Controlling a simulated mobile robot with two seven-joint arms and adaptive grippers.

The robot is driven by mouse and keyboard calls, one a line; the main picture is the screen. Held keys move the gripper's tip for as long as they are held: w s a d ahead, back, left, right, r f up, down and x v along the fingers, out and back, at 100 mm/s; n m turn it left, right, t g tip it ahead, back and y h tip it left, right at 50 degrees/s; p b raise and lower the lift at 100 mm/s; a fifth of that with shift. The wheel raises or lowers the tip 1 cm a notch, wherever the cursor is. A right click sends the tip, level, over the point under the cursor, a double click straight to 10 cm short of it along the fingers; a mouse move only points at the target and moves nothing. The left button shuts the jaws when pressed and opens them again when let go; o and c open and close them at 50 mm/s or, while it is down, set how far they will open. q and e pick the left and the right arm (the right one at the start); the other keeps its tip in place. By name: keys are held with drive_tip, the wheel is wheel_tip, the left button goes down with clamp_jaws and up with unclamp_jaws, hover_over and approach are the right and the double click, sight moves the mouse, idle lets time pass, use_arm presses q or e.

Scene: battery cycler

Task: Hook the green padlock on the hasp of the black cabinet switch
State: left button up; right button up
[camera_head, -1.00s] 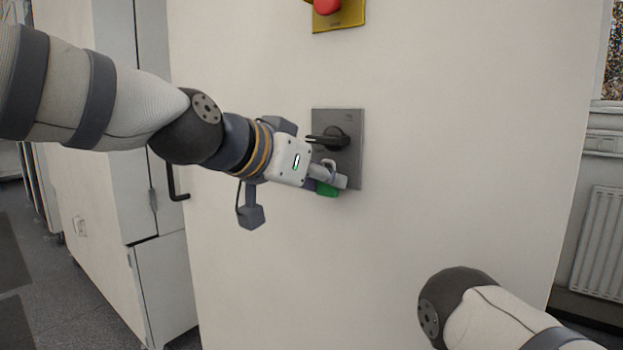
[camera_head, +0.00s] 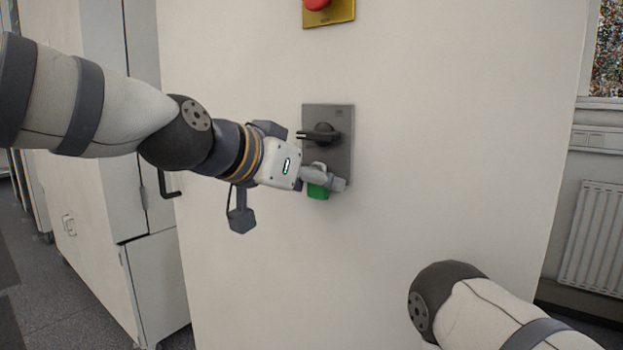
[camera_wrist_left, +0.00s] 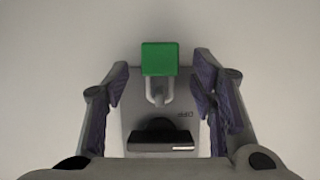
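The black switch handle (camera_head: 320,133) sits on a grey plate (camera_head: 342,112) on the pale cabinet face. The green padlock (camera_head: 318,191) is at the plate's lower part, partly hidden by my left gripper (camera_head: 334,181). In the left wrist view the padlock (camera_wrist_left: 160,58) lies between the two spread fingers of my left gripper (camera_wrist_left: 160,98), with gaps on both sides. Its pale shackle (camera_wrist_left: 158,92) reaches over the plate toward the black handle (camera_wrist_left: 160,135). I cannot tell whether the shackle passes through the hasp. My right gripper is out of view.
A red button on a yellow plate (camera_head: 328,14) is above the switch. A white locker with a black handle (camera_head: 166,186) stands left. A radiator (camera_head: 594,240) is at the right. My right forearm is low at right; the cabinet face between is clear.

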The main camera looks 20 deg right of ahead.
use_arm(q)
drive_tip(key=v, duration=1.2)
drive_tip(key=w+a+f+n+g+y, duration=0.1)
drive_tip(key=a+f+n+y, duration=0.1)
drive_tip(key=f, duration=0.8)
drive_tip(key=w+a+f+n+y, duration=0.1)
drive_tip(key=a+f+n, duration=0.1)
drive_tip(key=f, duration=0.8)
drive_tip(key=s+a+f+n+g+y, duration=0.1)
drive_tip(key=s+a+f, duration=0.2)
drive_tip(key=f, duration=0.4)
drive_tip(key=s+a+f+n+g+y, duration=0.1)
drive_tip(key=s+a+f+n, duration=0.15)
drive_tip(key=f, duration=0.55)
drive_tip(key=s+a+f+g+y, duration=0.1)
drive_tip(key=s+a+f, duration=0.25)
drive_tip(key=f, duration=0.35)
drive_tip(key=s+a+f+n+g+y, duration=0.1)
drive_tip(key=s+a+f, duration=0.3)
drive_tip(key=s, duration=0.5)
drive_tip(key=s+a+f+n+g+y, duration=0.1)
drive_tip(key=s+a+f+g+y, duration=0.1)
drive_tip(key=s+a+f, duration=0.3)
drive_tip(key=s+a+f+n+g+y, duration=0.1)
drive_tip(key=s+a+f, duration=0.3)
drive_tip(key=s, duration=0.9)
drive_tip(key=shift+s+a+f+g+y, duration=0.2)
drive_tip(key=shift+s+a+g+y, duration=0.2)
drive_tip(key=shift+a+g, duration=0.35)
